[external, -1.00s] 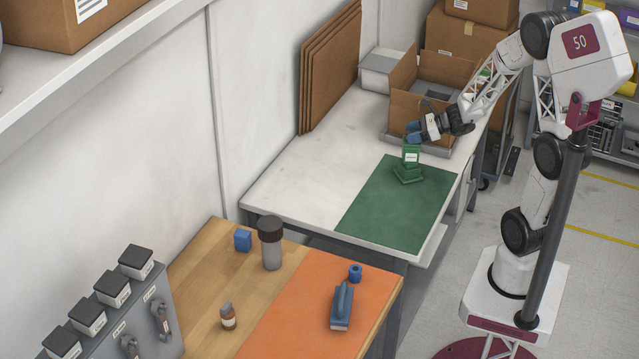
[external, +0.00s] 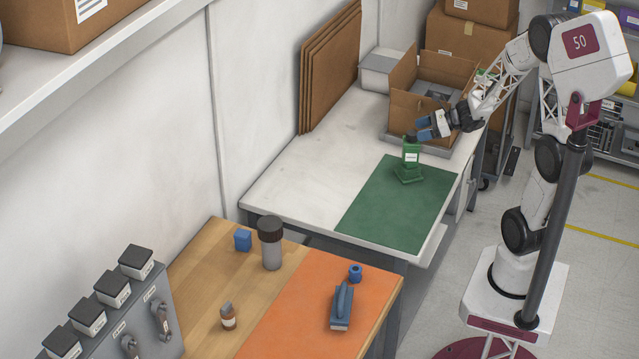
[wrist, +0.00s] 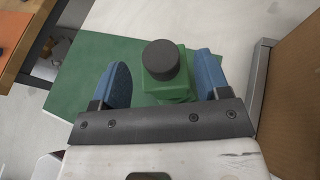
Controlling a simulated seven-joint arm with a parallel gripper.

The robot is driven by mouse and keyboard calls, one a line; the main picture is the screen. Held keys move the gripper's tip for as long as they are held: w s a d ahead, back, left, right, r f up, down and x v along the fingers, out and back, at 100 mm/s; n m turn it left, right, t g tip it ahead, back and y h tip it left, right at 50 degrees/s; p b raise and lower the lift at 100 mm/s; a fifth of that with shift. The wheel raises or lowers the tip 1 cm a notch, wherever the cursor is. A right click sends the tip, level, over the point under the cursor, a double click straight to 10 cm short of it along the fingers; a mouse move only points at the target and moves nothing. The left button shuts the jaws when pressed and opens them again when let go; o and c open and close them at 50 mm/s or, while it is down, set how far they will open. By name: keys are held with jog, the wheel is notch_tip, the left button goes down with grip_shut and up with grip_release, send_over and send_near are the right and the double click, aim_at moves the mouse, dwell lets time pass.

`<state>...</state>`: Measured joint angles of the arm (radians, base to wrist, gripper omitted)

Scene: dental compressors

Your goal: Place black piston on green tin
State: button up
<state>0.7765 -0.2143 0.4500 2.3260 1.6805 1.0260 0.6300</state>
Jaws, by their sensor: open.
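The black piston (wrist: 160,60) appears as a dark round cylinder on top of the green tin (wrist: 158,88) in the wrist view. In the external view the piston (external: 411,138) is a small dark cap at the top of the upright, labelled green tin (external: 411,156). My gripper (external: 424,128) is open, with blue fingers, just above and to the right of the piston. In the wrist view the blue fingers are spread wide, the left one clear of the tin and the right one beside it. Neither finger visibly grips the piston.
The tin stands on a green mat (external: 400,212) on the white table (external: 300,180). An open cardboard box (external: 408,105) stands behind my gripper. The wooden table (external: 200,270) in front holds a grey jar (external: 271,245) and several small items. The white table left of the mat is clear.

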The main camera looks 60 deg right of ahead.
jog(key=v, duration=0.8)
jog(key=shift+s+d+r, duration=0.1)
jog(key=shift+d, duration=0.05)
dwell(0.8)
jog(key=a+n+g+y, duration=0.4)
jog(key=a+n+g, duration=0.5)
jog(key=a+n, duration=0.6)
jog(key=s+a+r+n+g+h, duration=0.1)
jog(key=s+a+r+n+h, duration=0.8)
jog(key=n, duration=0.7)
jog(key=a+r, duration=0.1)
jog(key=a, duration=0.2)
jog(key=shift+s, duration=0.35)
